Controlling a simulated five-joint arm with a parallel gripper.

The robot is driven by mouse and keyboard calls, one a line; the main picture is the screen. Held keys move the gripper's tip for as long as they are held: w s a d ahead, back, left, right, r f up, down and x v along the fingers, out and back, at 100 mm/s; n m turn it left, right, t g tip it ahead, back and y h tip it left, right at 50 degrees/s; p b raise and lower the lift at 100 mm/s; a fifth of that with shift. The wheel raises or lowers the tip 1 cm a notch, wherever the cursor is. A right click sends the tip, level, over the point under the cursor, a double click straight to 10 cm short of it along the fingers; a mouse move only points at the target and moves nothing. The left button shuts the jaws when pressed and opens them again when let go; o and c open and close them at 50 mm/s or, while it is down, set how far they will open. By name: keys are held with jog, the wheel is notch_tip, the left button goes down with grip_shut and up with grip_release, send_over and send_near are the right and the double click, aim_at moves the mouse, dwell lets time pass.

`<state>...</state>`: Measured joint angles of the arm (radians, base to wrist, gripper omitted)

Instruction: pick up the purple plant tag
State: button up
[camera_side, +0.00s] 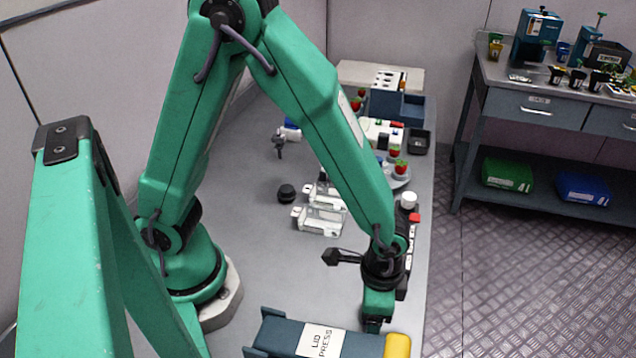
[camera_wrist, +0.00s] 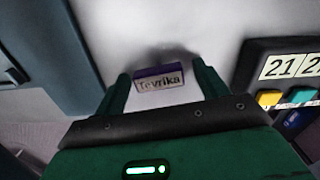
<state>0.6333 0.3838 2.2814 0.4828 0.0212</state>
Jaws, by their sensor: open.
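The purple plant tag (camera_wrist: 158,71) shows in the wrist view as a small block with a purple top edge and a pale label reading "Tevrika". It is on the grey tabletop, between the tips of my gripper (camera_wrist: 162,80). My gripper is open, with a finger on either side of the tag and a gap at both sides. In the side view my gripper (camera_side: 375,322) points down, low over the table behind the lid press. I cannot make out the tag there.
The blue-grey lid press (camera_side: 282,334) with a yellow end (camera_side: 397,345) stands close in front of my gripper. A dark panel (camera_wrist: 247,66) with number labels and coloured buttons is at the right. Clear plastic trays (camera_side: 320,220) and a black knob (camera_side: 286,192) stand farther back.

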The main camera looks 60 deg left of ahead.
jog(key=shift+c, duration=0.4)
jog(key=c, duration=1)
jog(key=shift+o, duration=0.2)
jog(key=shift+r, duration=5)
